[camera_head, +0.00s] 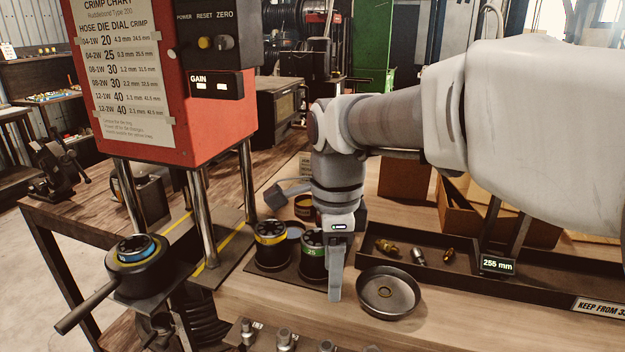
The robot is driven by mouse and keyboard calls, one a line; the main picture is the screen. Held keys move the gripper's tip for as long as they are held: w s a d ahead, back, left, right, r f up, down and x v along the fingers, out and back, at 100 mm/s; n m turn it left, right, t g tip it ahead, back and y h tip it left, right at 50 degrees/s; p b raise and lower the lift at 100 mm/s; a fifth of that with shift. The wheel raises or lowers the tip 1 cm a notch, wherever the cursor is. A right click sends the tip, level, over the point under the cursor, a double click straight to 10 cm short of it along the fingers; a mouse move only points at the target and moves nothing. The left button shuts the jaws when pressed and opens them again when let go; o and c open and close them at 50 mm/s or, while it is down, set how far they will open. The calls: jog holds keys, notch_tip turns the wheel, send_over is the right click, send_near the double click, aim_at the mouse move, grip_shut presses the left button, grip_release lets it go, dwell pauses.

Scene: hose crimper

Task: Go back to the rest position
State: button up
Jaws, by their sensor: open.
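My gripper (336,292) points straight down over the wooden bench, just left of a round metal dish (372,307) and in front of a green-banded die marked 25 (312,262). It is open, and I see nothing held in it. One finger shows side-on; the other is hidden behind it. My arm reaches in from the right across the upper part of the view. I cannot tell whether the fingertip touches the bench.
A red crimper box (215,110) stands on metal posts at left, with a blue-ringed die (137,248) in its long-handled base. A yellow-banded die (270,240) sits by the green one. A dark tray (545,290) holds brass fittings (387,247). Metal fittings (284,340) line the front.

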jog(key=s+d+r+n+t+p, duration=0.5)
jog(key=s+d+n, duration=0.5)
jog(key=n, duration=0.7)
jog(key=shift+s+r+n, duration=0.2)
jog(key=shift+s+n, duration=0.2)
jog(key=shift+s, duration=0.6)
jog(key=shift+d, duration=0.1)
